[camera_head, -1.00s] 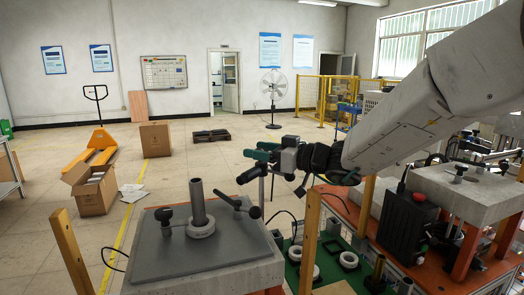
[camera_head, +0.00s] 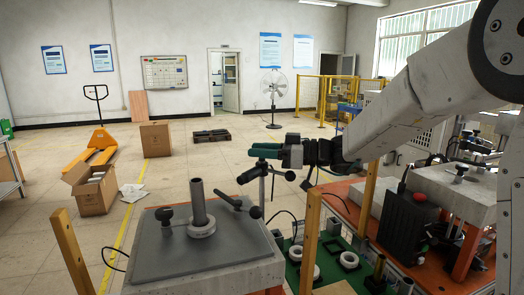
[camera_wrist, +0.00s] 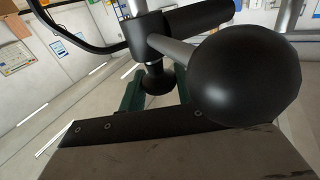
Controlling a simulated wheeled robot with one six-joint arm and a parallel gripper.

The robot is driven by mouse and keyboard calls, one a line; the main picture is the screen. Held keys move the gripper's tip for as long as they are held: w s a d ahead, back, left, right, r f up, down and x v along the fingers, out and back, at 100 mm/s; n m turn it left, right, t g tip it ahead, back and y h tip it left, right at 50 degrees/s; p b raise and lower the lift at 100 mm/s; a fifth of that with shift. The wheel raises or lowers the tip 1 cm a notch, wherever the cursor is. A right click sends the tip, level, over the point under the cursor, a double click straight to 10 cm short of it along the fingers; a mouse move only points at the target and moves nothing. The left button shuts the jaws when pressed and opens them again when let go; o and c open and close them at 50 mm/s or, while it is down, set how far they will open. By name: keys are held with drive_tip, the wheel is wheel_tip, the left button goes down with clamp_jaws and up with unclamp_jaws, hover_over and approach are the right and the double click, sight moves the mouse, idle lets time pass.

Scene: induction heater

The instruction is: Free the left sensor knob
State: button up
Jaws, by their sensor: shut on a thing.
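A black sensor knob (camera_wrist: 158,78) on a short metal stem sits below a black clamp (camera_wrist: 143,38) in the wrist view. My gripper (camera_wrist: 157,92) has its green fingers shut on this knob, one on each side. A large black ball (camera_wrist: 245,75) on a metal rod is close to the wrist camera and covers much of the view. In the head view my gripper (camera_head: 265,152) is at the top of a thin upright stand, just above the dark clamp (camera_head: 250,174) and the ball (camera_head: 290,175). The knob itself is not clear there.
A grey plate (camera_head: 160,255) with an upright post (camera_head: 199,205) and black handles is at the front left. A wooden upright (camera_head: 310,235) stands below my gripper. A green board (camera_head: 322,272) with rings and a black box with a red button (camera_head: 405,225) are to the right.

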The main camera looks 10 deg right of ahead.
drive_tip(key=n+g, duration=0.2)
drive_tip(key=g, duration=0.1)
drive_tip(key=n+g, duration=0.2)
drive_tip(key=g, duration=0.2)
drive_tip(key=shift+w+n+y, duration=0.1)
drive_tip(key=shift+n+y, duration=0.2)
drive_tip(key=shift+y, duration=0.1)
drive_tip(key=shift+n+g+h, duration=0.8)
drive_tip(key=shift+n+g, duration=1.1)
drive_tip(key=shift+g, duration=1)
drive_tip(key=shift+r+g, duration=0.1)
drive_tip(key=shift+g, duration=0.2)
drive_tip(key=o, duration=1)
drive_tip(key=shift+c, duration=0.2)
drive_tip(key=shift+d, duration=0.1)
